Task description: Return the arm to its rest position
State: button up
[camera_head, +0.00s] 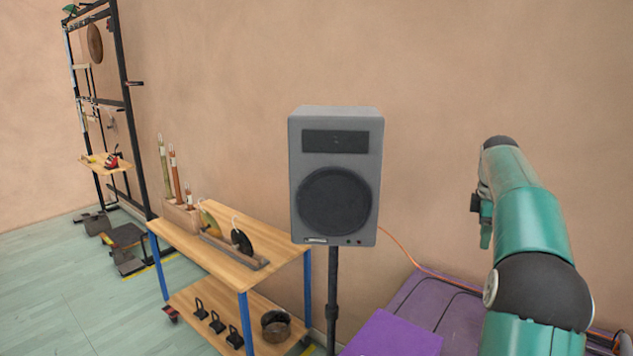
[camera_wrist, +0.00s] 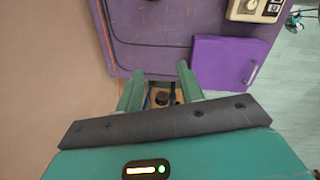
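My arm rises at the right of the head view, bent at a dark elbow joint, with its upper end turned away toward the wall. My gripper (camera_head: 486,235) hangs down there, partly seen side-on. In the wrist view, its two green fingers (camera_wrist: 160,75) stand apart beyond a black bar. Nothing is visibly held between them. A small brown and dark item (camera_wrist: 162,98) shows through the gap, too small to identify.
A grey speaker (camera_head: 336,175) stands on a pole beside a wooden cart (camera_head: 235,262) carrying percussion pieces. A black rack (camera_head: 130,110) is at far left. A purple surface (camera_wrist: 150,55) bears cables, a purple box (camera_wrist: 222,62) and a cream dial box (camera_wrist: 255,10).

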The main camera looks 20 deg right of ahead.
jog(key=s+a+r+m+t, duration=0.1)
jog(key=s+a+r+m, duration=0.15)
jog(key=a, duration=1.25)
jog(key=s+a+r+m+t, duration=0.1)
jog(key=s+a+r+m, duration=0.15)
jog(key=a, duration=1.15)
jog(key=s+a+f+m+t, duration=0.1)
jog(key=s+a+f+m, duration=0.1)
jog(key=s+a+f, duration=0.3)
jog(key=s+a+f+m+t+y, duration=0.1)
jog(key=s+a+f+m, duration=0.1)
jog(key=s+a+f, duration=0.4)
jog(key=s+a, duration=0.5)
jog(key=s, duration=0.1)
jog(key=shift+a+t, duration=0.25)
jog(key=shift+t, duration=0.15)
jog(key=shift+s+d+m, duration=0.15)
jog(key=shift+m, duration=0.15)
